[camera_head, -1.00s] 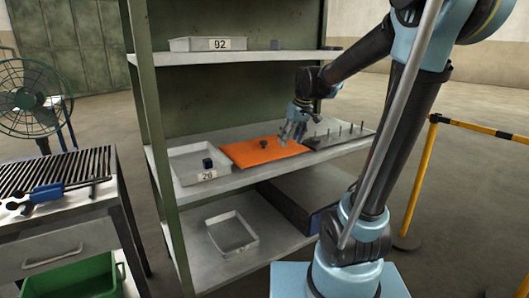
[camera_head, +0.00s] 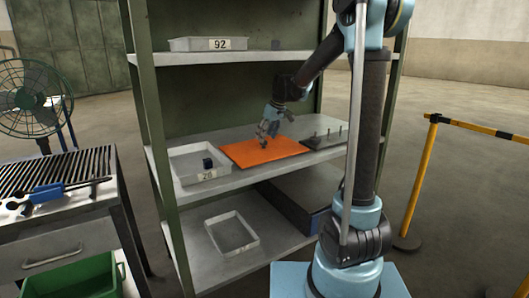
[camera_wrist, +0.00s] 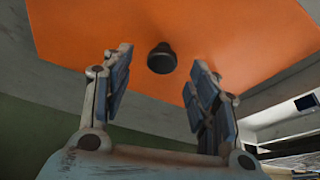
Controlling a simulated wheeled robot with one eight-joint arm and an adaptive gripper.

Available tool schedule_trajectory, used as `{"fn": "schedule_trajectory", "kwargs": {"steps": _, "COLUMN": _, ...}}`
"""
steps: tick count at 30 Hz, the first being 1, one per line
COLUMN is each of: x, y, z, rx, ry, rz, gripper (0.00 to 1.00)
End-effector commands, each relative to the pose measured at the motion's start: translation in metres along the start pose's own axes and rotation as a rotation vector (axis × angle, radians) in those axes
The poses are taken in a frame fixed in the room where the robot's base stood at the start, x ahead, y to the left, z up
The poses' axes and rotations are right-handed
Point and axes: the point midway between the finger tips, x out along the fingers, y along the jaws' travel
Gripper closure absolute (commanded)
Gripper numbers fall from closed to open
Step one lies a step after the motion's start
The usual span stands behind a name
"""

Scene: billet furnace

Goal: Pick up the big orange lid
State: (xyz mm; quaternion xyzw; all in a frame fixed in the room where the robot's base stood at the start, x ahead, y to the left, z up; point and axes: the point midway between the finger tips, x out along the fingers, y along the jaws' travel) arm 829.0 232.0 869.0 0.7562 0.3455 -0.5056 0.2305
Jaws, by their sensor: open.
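The big orange lid (camera_head: 258,152) is a flat orange plate on the middle shelf, between a grey tray and a dark pegged board. It fills much of the wrist view (camera_wrist: 130,35), with a dark round knob (camera_wrist: 161,58) near the middle of that view. My gripper (camera_head: 268,134) is above the lid, pointing down. In the wrist view its two fingers (camera_wrist: 158,85) are apart, one on each side of the knob in the picture, with nothing between them. In the head view the gripper hides the knob.
A grey tray (camera_head: 178,178) labelled 28 with a dark block (camera_head: 208,163) stands left of the lid. The pegged board (camera_head: 322,142) is at its right. The upper shelf (camera_head: 180,56) is overhead, with a tray labelled 92 (camera_head: 208,43). The shelf's left post (camera_head: 150,120) is nearby.

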Motion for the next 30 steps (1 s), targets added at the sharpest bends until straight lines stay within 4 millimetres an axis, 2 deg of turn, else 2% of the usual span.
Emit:
{"fn": "schedule_trajectory", "kwargs": {"steps": 4, "x": 0.022, "y": 0.0, "z": 0.002, "rx": -0.001, "ry": 0.0, "rz": 0.0, "gripper": 0.46}}
{"fn": "schedule_trajectory", "kwargs": {"steps": 9, "x": 0.038, "y": 0.0, "z": 0.002, "rx": -0.001, "ry": 0.0, "rz": 0.0, "gripper": 0.46}}
{"fn": "schedule_trajectory", "kwargs": {"steps": 19, "x": 0.042, "y": 0.0, "z": 0.003, "rx": 0.0, "ry": 0.0, "rz": 0.0, "gripper": 0.46}}
{"fn": "schedule_trajectory", "kwargs": {"steps": 26, "x": 0.043, "y": 0.0, "z": 0.003, "rx": 0.0, "ry": -0.001, "rz": 0.0, "gripper": 0.98}}
{"fn": "schedule_trajectory", "kwargs": {"steps": 30, "x": 0.043, "y": 0.0, "z": 0.004, "rx": 0.001, "ry": -0.001, "rz": 0.001, "gripper": 1.0}}
